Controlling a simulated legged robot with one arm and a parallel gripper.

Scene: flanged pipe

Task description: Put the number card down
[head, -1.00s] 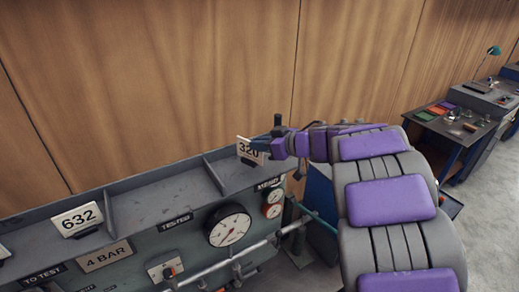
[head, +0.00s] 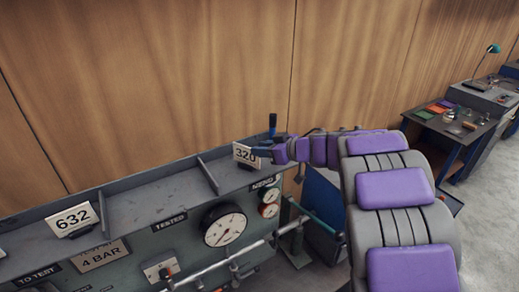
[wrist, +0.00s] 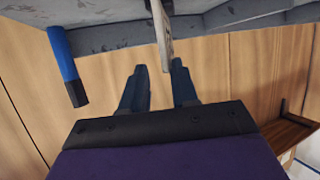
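The white number card reading 320 (head: 246,155) stands near upright at the right end of the grey shelf. In the wrist view the card (wrist: 161,30) shows edge-on, just beyond and between my fingertips. My gripper (head: 262,152) is at the card's right side. In the wrist view its two dark blue fingers (wrist: 159,68) are spread, with gaps beside the card; whether one finger still touches it is hard to tell. The grey shelf (head: 150,198) runs along the top of the test bench, and the card's foot appears to rest on it.
A 632 card (head: 73,219) stands further left on the shelf, past an upright divider (head: 208,175). A blue-and-black handle (wrist: 65,62) rises close beside my gripper. Gauges (head: 225,228) and pipework are on the bench front. A wooden wall (head: 150,80) stands close behind.

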